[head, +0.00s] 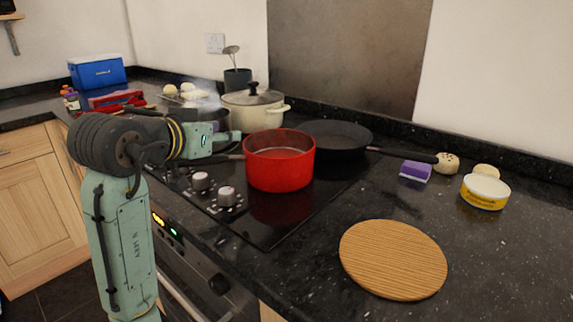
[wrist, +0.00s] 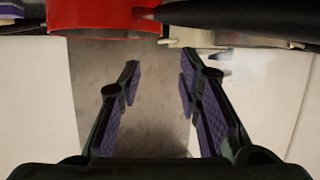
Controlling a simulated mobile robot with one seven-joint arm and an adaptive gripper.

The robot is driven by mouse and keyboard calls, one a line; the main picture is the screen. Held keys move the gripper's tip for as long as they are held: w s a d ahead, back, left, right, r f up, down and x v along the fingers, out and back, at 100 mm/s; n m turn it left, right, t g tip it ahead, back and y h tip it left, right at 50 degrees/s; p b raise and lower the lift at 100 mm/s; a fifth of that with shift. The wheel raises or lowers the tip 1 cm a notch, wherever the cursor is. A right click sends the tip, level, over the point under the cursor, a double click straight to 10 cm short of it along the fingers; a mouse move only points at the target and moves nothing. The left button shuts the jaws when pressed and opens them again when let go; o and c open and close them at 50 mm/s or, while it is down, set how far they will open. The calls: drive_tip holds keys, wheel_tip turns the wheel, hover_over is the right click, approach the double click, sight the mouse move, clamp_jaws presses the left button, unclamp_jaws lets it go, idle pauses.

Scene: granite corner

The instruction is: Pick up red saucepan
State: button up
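The red saucepan (head: 280,162) stands upright on the black hob, with its dark handle pointing left towards my arm. In the wrist view the red saucepan (wrist: 105,15) shows at the top edge, with a dark handle (wrist: 235,12) to its right. My gripper (head: 222,138) is just left of the saucepan, near the handle; its fingers are hard to make out in the head view. In the wrist view my gripper (wrist: 160,75) has its two purple-padded fingers apart, with nothing between them. I cannot tell its exact distance from the handle.
A cream lidded pot (head: 254,107) stands behind the saucepan, and a black frying pan (head: 336,138) is behind right. A round wooden board (head: 393,259), purple sponge (head: 415,171) and yellow tub (head: 485,191) lie on the right counter. Hob knobs (head: 226,196) are in front.

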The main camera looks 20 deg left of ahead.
sight(246, 139)
drive_tip(key=shift+g, duration=0.3)
drive_tip(key=shift+s+f+p+x, duration=0.15)
drive_tip(key=shift+p+x, duration=0.3)
drive_tip(key=shift+x, duration=1.45)
drive_tip(key=shift+f+p+x, duration=0.2)
drive_tip(key=shift+p+x, duration=0.2)
drive_tip(key=shift+x, duration=1.5)
drive_tip(key=shift+s+f+p+x, duration=0.15)
drive_tip(key=shift+p+x, duration=0.3)
drive_tip(key=shift+x, duration=1.4)
drive_tip(key=shift+w, duration=0.1)
drive_tip(key=shift+c, duration=0.3)
clamp_jaws()
drive_tip(key=shift+r, duration=0.1)
